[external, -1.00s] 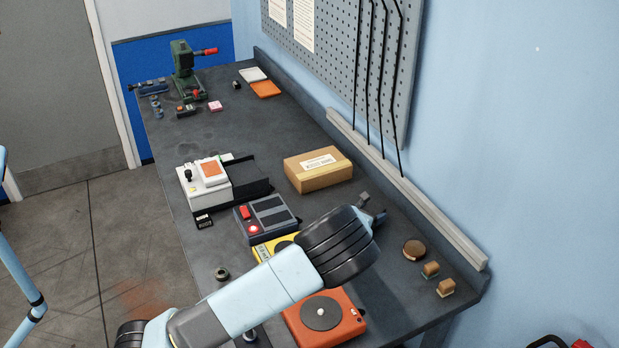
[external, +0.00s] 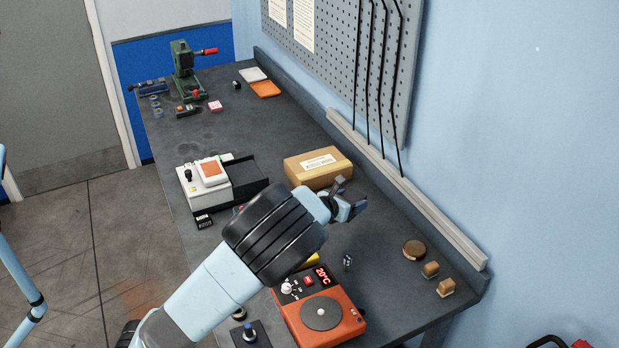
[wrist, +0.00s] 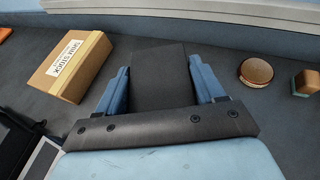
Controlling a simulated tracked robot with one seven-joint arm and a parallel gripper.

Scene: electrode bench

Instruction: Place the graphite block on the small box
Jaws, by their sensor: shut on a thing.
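The graphite block (wrist: 160,75) is dark grey and flat-faced in the wrist view. It sits between the two blue fingers of my gripper (wrist: 159,68), which is shut on it. In the external view, a small grey part of the block (external: 341,181) shows at my gripper (external: 351,196); much of it is hidden. The small box (external: 312,178) is tan cardboard with a white label, closed, lying on the bench. In the wrist view the box (wrist: 89,73) is left of the block, with a bench gap between them. The block's exact height above the bench is unclear.
An orange hotplate (external: 340,326) reading 20°C is at the near end. A white-and-black device (external: 208,188) stands left of the box. A wall rail (external: 400,184) runs behind.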

